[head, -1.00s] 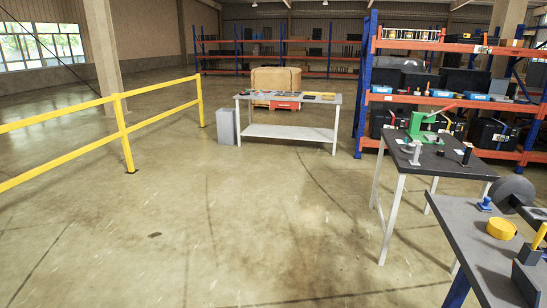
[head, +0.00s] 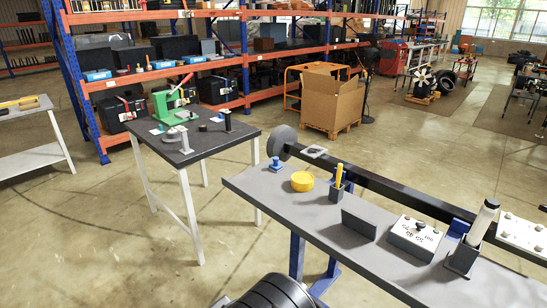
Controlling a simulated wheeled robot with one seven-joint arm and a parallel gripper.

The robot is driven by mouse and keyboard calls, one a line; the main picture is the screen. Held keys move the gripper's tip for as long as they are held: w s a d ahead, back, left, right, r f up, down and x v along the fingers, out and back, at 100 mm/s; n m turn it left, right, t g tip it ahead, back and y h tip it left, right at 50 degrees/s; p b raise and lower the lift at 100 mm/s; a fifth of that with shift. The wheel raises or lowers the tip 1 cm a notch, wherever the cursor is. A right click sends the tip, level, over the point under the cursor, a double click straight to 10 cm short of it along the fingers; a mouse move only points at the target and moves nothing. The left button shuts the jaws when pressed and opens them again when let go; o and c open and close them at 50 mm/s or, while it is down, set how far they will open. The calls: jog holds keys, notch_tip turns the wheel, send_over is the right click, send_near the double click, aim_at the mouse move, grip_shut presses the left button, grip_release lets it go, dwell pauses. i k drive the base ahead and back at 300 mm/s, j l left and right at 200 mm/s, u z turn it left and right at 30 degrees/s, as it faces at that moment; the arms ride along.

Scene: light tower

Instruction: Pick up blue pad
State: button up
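A small blue piece (head: 275,164) stands at the left end of the near grey workbench (head: 238,180), beside a dark grey disc. Another blue piece (head: 459,228) shows farther right on the same bench, partly hidden by a dark holder with a pale cylinder. I cannot tell from this view which of the two is the blue pad. My gripper is not in view.
A long black bar (head: 390,190) runs along the bench's back. A yellow round piece (head: 302,181), a dark upright plate (head: 358,222) and a white switch box (head: 415,237) stand on it. A dark table (head: 205,142) with a green press is at left. Open floor lies at lower left.

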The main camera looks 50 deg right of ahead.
aim_at(275, 166)
jog(key=i+z, duration=0.15)
jog(key=i, duration=0.35)
jog(key=i+z, duration=0.15)
jog(key=i, duration=0.35)
jog(key=i+j+z, duration=0.15)
jog(key=i, duration=0.35)
jog(key=i+l+z, duration=0.2)
jog(key=i+z, duration=0.55)
jog(key=z, duration=0.2)
jog(key=i+z, duration=0.5)
jog(key=k+j, duration=0.05)
jog(key=k, duration=0.05)
